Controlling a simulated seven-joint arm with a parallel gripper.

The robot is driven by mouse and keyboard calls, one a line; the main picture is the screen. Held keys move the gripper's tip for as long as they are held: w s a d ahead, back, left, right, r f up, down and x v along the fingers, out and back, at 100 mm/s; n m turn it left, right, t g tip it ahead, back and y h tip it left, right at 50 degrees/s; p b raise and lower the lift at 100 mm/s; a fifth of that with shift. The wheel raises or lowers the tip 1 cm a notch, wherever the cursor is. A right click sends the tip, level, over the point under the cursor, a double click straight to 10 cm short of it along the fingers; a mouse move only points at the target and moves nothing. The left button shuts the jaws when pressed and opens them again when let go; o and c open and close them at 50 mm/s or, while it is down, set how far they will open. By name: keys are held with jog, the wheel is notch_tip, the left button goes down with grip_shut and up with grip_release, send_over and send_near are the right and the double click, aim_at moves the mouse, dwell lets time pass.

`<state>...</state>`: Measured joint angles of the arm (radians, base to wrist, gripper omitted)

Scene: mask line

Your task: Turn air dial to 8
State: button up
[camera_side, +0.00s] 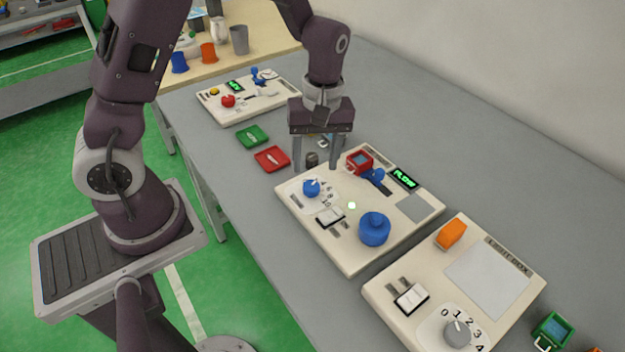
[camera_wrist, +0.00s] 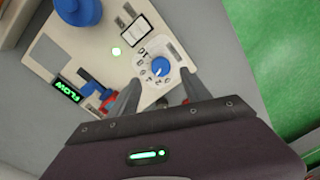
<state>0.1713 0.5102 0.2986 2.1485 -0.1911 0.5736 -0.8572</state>
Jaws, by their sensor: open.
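I see no contact with the knob.
The same panel carries a white switch (camera_side: 330,215), a large blue knob (camera_side: 375,229), a blue lever (camera_side: 377,175), a red holder (camera_side: 359,161) and a lit FLOW display (camera_side: 404,178). A dark cylinder (camera_side: 312,159) stands by my fingers. A light-box panel (camera_side: 490,270) lies to the right.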

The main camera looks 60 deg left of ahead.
aim_at(312, 185)
jog(key=f, duration=0.6)
jog(key=shift+s+a+f, duration=0.1)
jog(key=shift+s+f, duration=0.1)
jog(key=shift+s, duration=0.1)
grip_shut()
